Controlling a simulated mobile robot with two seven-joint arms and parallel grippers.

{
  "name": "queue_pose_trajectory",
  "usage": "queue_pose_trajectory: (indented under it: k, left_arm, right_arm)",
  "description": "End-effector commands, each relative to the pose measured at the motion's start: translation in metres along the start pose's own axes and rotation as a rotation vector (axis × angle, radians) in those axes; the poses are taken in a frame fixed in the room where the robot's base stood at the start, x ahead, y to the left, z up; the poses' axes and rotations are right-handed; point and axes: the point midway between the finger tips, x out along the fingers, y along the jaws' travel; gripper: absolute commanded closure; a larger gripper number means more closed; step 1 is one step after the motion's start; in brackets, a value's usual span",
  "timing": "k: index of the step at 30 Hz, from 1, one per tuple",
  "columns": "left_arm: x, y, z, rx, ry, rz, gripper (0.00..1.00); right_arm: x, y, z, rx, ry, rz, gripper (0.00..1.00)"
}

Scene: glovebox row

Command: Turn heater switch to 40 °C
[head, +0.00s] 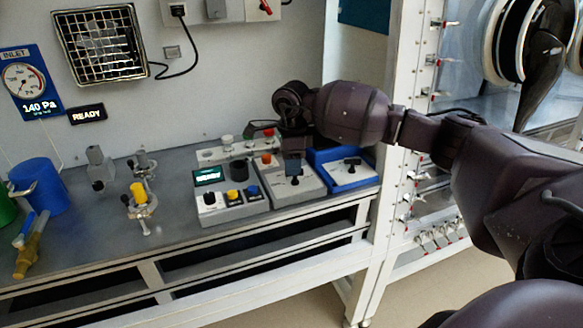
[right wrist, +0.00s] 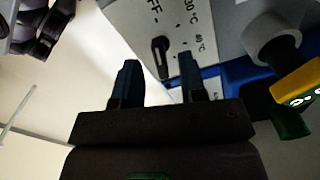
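The heater switch is a black lever (right wrist: 160,55) on a grey panel marked OFF and 40 °C, with a third, partly readable °C mark, in the right wrist view. I cannot tell which mark it points to. My right gripper (right wrist: 159,78) is open, its two fingers apart. The lever appears between and just beyond the fingertips, and I see no clear contact. In the head view my right gripper (head: 293,162) hangs over the middle grey box (head: 310,184), hiding part of it; the lever (head: 295,180) shows just below. My left gripper is not in view.
A blue box (head: 364,180) with another black lever stands right of the grey box. A control box (head: 212,217) with a display and knobs stands left. Metal fittings (head: 140,200) and a blue mug (head: 38,187) stand farther left. A glovebox port (head: 510,45) is at right.

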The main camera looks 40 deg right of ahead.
Motion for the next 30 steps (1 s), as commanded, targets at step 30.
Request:
queue_pose_trajectory:
  k: [30]
  left_arm:
    - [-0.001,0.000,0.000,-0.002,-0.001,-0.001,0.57]
  right_arm:
    - [0.017,0.000,0.000,0.008,-0.001,0.000,1.00]
